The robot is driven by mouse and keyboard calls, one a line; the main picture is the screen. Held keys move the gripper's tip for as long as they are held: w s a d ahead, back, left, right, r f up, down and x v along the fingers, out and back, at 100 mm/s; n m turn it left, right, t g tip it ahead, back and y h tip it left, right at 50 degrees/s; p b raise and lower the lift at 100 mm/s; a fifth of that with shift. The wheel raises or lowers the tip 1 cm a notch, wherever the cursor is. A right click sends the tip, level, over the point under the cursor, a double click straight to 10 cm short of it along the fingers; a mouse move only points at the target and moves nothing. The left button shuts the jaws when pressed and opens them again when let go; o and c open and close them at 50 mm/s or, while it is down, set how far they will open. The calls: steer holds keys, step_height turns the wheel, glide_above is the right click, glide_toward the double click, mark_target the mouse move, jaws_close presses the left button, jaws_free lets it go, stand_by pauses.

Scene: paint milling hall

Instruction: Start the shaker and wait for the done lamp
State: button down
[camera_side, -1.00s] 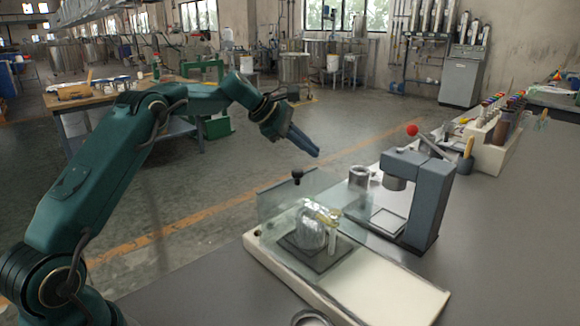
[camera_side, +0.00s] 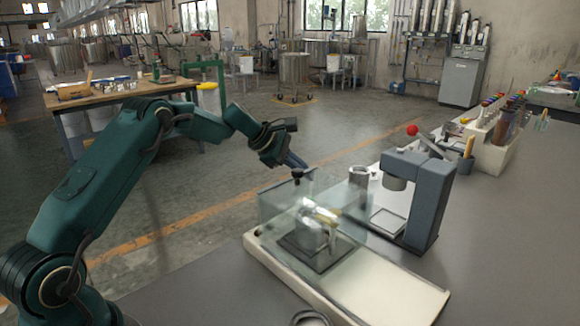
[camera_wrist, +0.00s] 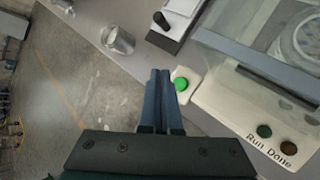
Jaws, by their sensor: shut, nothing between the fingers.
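The shaker has a cream base (camera_side: 395,296) with a clear hood (camera_side: 350,228) over it. Under the hood a glassy container stands on a dark plate (camera_side: 318,258); glare blurs its outline. In the wrist view the base carries a bright green button (camera_wrist: 181,84). A dark green lamp (camera_wrist: 263,131) marked Run and a brown lamp (camera_wrist: 288,147) marked Done both look unlit. My gripper (camera_side: 300,163) is shut and empty above the shaker's far left end. In the wrist view its tips (camera_wrist: 160,72) appear just left of the green button; contact cannot be told.
A grey press-like device (camera_side: 430,195) with a red-knobbed lever stands right of the shaker. A metal cup (camera_side: 359,176) stands behind the hood. A rack of colored-top bottles (camera_side: 493,135) is farther back. The grey bench in front is clear on the right.

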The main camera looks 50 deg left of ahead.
steer(key=shift+f, duration=1.7)
steer(key=shift+f, duration=0.1)
stand_by(0.7)
steer(key=shift+f, duration=0.35)
steer(key=shift+f, duration=0.45)
stand_by(0.6)
steer(key=shift+r, duration=1)
